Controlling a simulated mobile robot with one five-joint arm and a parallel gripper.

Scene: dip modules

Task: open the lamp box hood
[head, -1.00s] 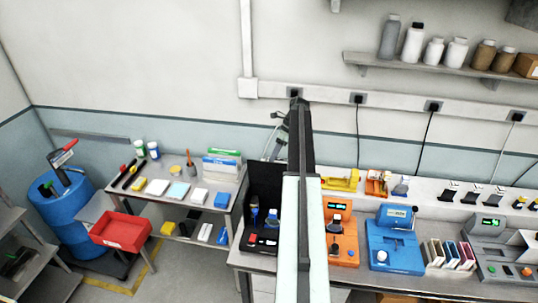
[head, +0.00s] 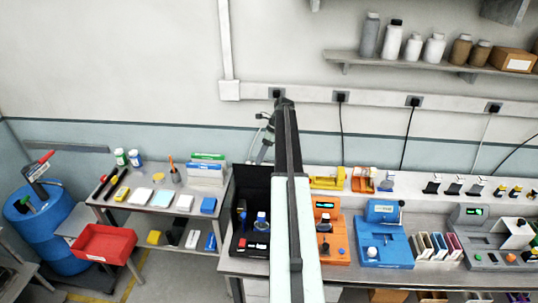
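A black box (head: 249,179) with a tall dark panel stands on the bench, just left of my arm in the head view. It looks like the lamp box; I cannot tell the hood's position for sure. A small blue-topped bottle (head: 261,222) and red and white parts show at its front. My arm runs up the middle of the view. A grey piece near its far end, probably my gripper (head: 265,148), shows behind the box against the wall. The arm partly hides it, and its fingers are too small to read. No contact with the box can be made out.
An orange device (head: 329,242) and a blue device (head: 385,247) stand right of my arm. A side table (head: 140,212) with small items, a red bin (head: 104,243) and a blue barrel (head: 45,235) are at left. A bottle shelf (head: 440,67) hangs at upper right.

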